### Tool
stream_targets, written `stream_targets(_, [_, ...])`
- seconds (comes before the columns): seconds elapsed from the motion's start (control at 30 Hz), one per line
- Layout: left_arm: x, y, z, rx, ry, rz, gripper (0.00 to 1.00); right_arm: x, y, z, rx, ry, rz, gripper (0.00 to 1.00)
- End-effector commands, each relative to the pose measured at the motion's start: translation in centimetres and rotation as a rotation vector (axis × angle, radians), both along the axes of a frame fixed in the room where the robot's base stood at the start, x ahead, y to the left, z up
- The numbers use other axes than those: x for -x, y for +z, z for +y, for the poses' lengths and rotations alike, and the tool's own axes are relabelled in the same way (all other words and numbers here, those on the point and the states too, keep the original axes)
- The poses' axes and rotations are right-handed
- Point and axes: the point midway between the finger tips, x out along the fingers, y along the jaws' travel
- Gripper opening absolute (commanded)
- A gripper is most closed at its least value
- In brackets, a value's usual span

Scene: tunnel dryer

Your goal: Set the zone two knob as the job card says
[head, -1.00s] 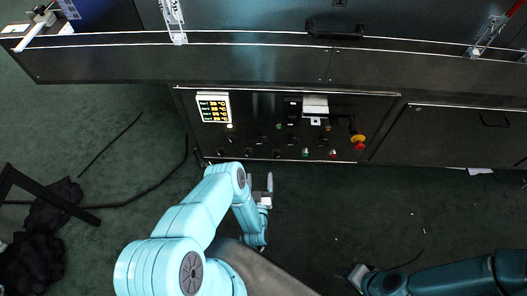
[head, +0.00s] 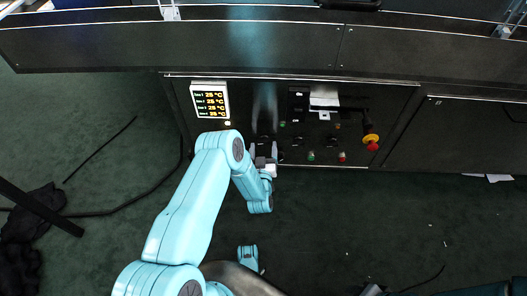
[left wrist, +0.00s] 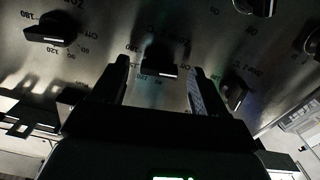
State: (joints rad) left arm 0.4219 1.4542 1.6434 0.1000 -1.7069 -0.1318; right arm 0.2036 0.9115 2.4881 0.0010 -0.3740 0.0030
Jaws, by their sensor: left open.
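The dark control panel (head: 400,98) faces me. My left gripper (head: 265,148) is at its lower left part. In the left wrist view the left gripper (left wrist: 160,68) is open, with its fingers on either side of a black knob (left wrist: 160,62); contact cannot be told. Another knob (left wrist: 48,33) is to the left, near printed numbers such as 180 and 120. A third knob (left wrist: 235,95) is to the right, by a partly legible zone label. A white paper (head: 323,97), perhaps the job card, is on the panel, unreadable. My right gripper (head: 372,290) barely shows at the bottom edge.
A temperature display (head: 210,101) shows several lines of 25 °C. A red button (head: 373,147) is at the panel's right. A green lamp (head: 311,156) and a red one (head: 342,157) are low on the panel. A black cable (head: 120,205) lies on the floor at left.

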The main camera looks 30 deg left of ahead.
Motion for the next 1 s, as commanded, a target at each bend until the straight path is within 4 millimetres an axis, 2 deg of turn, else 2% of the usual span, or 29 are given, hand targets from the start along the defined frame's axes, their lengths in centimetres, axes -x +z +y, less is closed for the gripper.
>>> stream_targets(0.33, [-0.49,0.04,0.30,0.000,0.000,0.000,0.73,-0.16,-0.19,-0.01,0.001,0.000,-0.006,0.43])
stream_targets(0.37, [-0.48,0.04,0.29,0.000,0.000,0.000,0.67,-0.16,-0.19,-0.01,0.001,0.000,-0.006,0.43])
stream_targets(0.5, [-0.47,0.03,0.29,0.000,0.000,0.000,0.21,-0.14,-0.19,-0.01,0.001,0.000,-0.005,0.43])
stream_targets(0.53, [-0.47,0.03,0.29,0.000,0.000,0.000,0.17,-0.14,-0.19,-0.01,0.001,0.000,-0.005,0.43])
stream_targets(0.77, [-0.46,0.02,0.29,-0.009,0.000,0.006,0.17,-0.12,-0.19,-0.01,0.001,0.000,-0.005,0.43])
stream_targets(1.0, [-0.42,0.02,0.31,-0.090,0.000,0.055,0.17,-0.11,-0.17,-0.01,0.001,0.001,-0.004,0.43])
